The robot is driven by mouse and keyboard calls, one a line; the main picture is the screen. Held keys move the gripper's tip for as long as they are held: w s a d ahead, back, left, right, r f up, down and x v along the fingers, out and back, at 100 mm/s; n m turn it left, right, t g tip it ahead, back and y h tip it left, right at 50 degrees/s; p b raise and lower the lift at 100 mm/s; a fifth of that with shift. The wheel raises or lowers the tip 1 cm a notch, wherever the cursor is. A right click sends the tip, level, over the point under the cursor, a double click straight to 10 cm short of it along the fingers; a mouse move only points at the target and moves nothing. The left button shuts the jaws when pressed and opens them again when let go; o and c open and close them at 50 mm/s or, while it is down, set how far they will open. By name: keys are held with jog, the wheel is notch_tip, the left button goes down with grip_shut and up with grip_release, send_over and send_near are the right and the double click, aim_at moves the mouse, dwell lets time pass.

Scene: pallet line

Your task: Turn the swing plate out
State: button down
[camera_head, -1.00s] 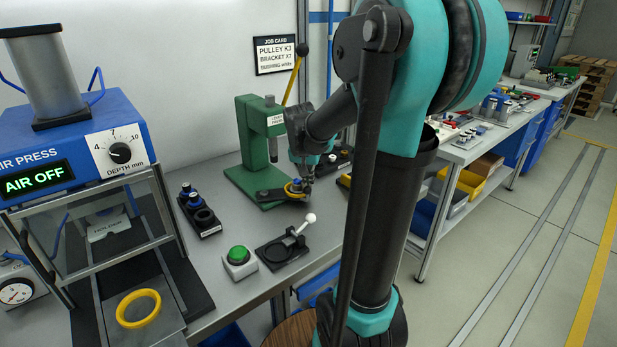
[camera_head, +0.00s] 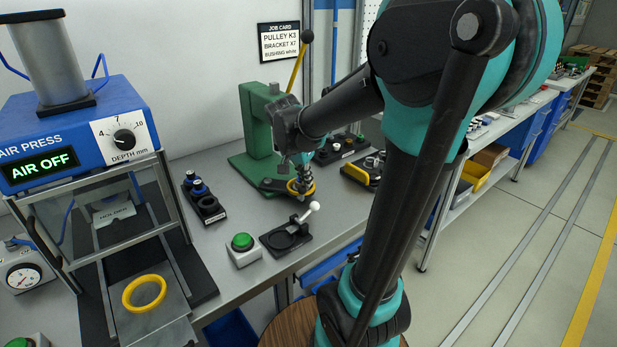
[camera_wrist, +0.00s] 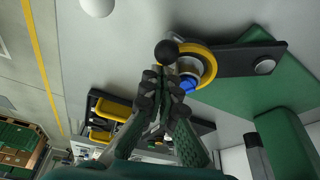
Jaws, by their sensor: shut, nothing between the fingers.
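The swing plate is a dark flat arm (camera_head: 274,184) at the foot of the green press (camera_head: 260,122). Its outer end carries a yellow ring (camera_head: 309,191) with a blue part inside. In the wrist view the plate (camera_wrist: 245,59) reaches to the right from the yellow ring (camera_wrist: 211,60), and a black ball knob (camera_wrist: 166,52) stands at the ring's outer side. My gripper (camera_head: 303,183) is low over the ring end. In the wrist view its closed fingers (camera_wrist: 163,76) are right beside the knob and ring, holding nothing. I cannot tell whether they touch.
A black fixture with a white-ball handle (camera_head: 314,206) and a green button box (camera_head: 243,250) stand in front. A dark holder with blue-topped parts (camera_head: 205,202) is to the left. Dark and yellow trays (camera_head: 360,173) lie behind right. The blue air press (camera_head: 75,140) stands at far left.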

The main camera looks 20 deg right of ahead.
jog(key=shift+s+a, duration=0.3)
dwell(0.5)
jog(key=v, duration=1.2)
jog(key=shift+d, duration=0.15)
